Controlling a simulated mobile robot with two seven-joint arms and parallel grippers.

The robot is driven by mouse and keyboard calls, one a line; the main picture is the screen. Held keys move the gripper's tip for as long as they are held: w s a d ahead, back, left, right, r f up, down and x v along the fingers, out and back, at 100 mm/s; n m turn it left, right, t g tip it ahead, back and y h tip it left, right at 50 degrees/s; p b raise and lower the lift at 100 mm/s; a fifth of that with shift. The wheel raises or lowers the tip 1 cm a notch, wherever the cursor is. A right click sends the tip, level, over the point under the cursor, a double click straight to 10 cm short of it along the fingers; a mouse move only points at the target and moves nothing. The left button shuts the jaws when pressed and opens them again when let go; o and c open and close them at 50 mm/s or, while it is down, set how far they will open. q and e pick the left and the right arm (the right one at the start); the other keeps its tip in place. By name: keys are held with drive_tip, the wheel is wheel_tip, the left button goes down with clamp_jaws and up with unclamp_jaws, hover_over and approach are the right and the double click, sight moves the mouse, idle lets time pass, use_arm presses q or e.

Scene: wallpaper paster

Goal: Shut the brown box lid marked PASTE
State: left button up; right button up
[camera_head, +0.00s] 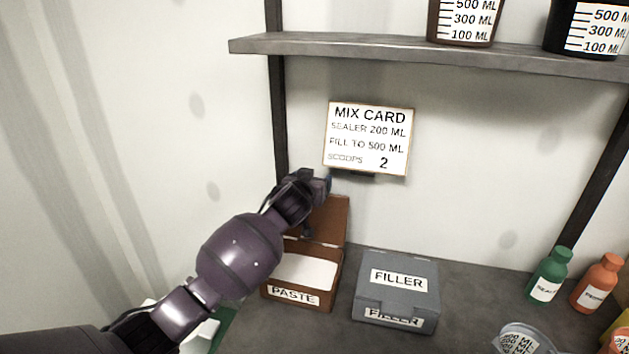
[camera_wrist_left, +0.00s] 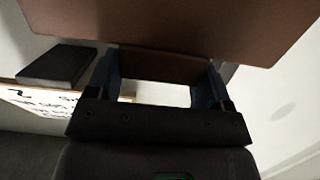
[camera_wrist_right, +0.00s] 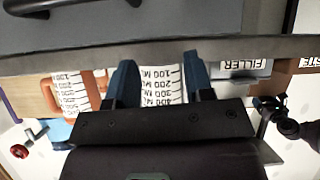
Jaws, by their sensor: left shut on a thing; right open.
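The brown PASTE box (camera_head: 291,294) stands on the grey counter, with pale contents showing inside. Its brown lid (camera_head: 331,218) is open and stands roughly upright at the back of the box. My left gripper (camera_head: 318,184) is at the lid's upper edge and hides part of it. In the left wrist view the brown lid (camera_wrist_left: 170,22) fills the top, and brown shows between the fingers of my left gripper (camera_wrist_left: 163,68), shut on the lid. My right gripper (camera_wrist_right: 160,68) is open and empty, and is out of the head view.
A grey FILLER box (camera_head: 398,285), shut, stands right of the PASTE box. A mix card (camera_head: 368,138) hangs on the wall behind, under a shelf (camera_head: 400,52) with measuring vessels. Green (camera_head: 549,275) and orange (camera_head: 597,283) bottles and a clear cup (camera_head: 525,338) stand at right.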

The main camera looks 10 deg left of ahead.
use_arm(q)
drive_tip(key=s+f+t, duration=0.1)
drive_tip(key=s+t, duration=0.1)
drive_tip(key=s, duration=0.6)
drive_tip(key=shift+a, duration=0.15)
use_arm(e)
drive_tip(key=shift+s+f, duration=0.3)
drive_tip(key=shift+s, duration=0.05)
drive_tip(key=shift+w+r, duration=0.1)
drive_tip(key=shift+w, duration=0.1)
use_arm(q)
drive_tip(key=o, duration=1.3)
use_arm(e)
drive_tip(key=shift+w+r, duration=0.15)
drive_tip(key=shift+w, duration=0.05)
